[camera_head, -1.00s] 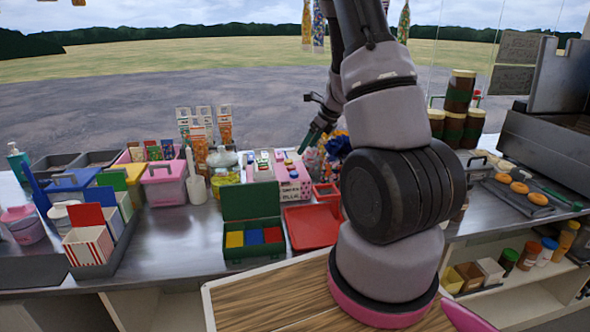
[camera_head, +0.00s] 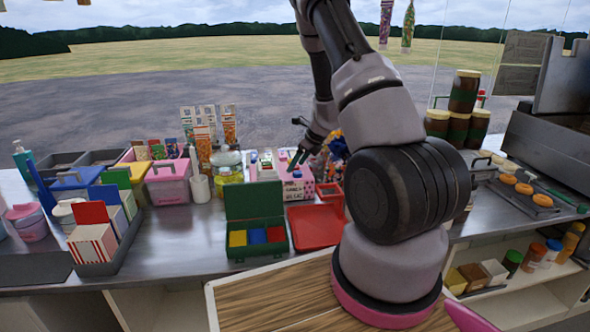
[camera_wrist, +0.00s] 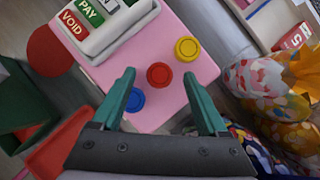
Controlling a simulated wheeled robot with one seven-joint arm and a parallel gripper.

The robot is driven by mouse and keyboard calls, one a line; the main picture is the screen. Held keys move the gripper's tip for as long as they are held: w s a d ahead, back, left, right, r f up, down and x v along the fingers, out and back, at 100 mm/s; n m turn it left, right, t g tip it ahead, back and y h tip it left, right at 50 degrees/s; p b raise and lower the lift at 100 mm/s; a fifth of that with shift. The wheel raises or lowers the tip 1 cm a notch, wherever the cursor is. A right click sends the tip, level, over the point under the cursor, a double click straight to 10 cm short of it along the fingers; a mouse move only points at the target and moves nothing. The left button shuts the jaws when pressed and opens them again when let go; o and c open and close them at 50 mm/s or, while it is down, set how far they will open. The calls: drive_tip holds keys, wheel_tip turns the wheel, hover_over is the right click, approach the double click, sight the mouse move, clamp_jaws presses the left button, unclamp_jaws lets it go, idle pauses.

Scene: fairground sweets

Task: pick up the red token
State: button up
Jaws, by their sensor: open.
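The red token (camera_wrist: 159,75) is a round disc on top of a pink box (camera_wrist: 192,24), in the wrist view between a yellow token (camera_wrist: 187,49) and a blue token (camera_wrist: 135,100). My gripper (camera_wrist: 160,92) has two green fingers spread apart, with nothing between the tips. In the picture the red token shows just beyond and between the fingertips. In the head view my gripper (camera_head: 298,158) is over the pink box (camera_head: 293,187), and the tokens are too small to tell apart there.
A white holder (camera_wrist: 115,28) with PAY and VOID labels sits on the same box. A patterned bundle (camera_wrist: 265,90) stands close on the right in the wrist view. In the head view a green case (camera_head: 254,212) and a red tray (camera_head: 316,227) lie in front of the box.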

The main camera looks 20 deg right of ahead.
clamp_jaws()
drive_tip(key=shift+r, duration=0.15)
